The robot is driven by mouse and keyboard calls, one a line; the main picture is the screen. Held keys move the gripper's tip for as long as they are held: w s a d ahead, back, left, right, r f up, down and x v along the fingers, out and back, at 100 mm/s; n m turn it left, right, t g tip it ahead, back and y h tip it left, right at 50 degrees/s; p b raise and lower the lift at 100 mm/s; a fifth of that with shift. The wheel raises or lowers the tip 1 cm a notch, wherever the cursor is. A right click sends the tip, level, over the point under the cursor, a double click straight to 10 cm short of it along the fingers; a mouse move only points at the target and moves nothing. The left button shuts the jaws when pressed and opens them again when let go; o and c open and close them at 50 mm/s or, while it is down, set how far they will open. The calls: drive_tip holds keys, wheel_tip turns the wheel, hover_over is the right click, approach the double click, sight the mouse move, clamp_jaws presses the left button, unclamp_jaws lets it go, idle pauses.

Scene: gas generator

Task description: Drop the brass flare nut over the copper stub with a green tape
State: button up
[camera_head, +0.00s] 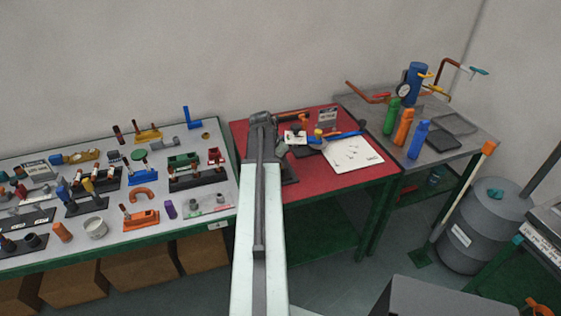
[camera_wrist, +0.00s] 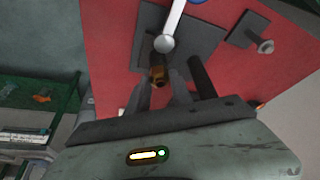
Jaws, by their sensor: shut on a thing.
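In the wrist view my gripper (camera_wrist: 160,84) is shut on the brass flare nut (camera_wrist: 159,76), a small brown-gold piece between the fingertips. It is over the red table (camera_wrist: 110,40), near the edge of a dark grey plate (camera_wrist: 190,50). A pale, round-ended rod (camera_wrist: 165,43) is just beyond the nut in the picture. I cannot tell the height of the nut above the plate. I cannot make out a copper stub with green tape in either view; my arm hides part of the red table in the head view.
In the head view, the red table (camera_head: 334,188) also bears a white sheet (camera_head: 352,153) and a blue-handled tool (camera_head: 345,135). A white table (camera_head: 190,217) crowded with small parts is at left. A grey table (camera_head: 458,137) with colored bottles is at right.

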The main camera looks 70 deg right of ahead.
drive_tip(key=o, duration=0.9)
drive_tip(key=p+v, duration=0.7)
drive_tip(key=v, duration=0.1)
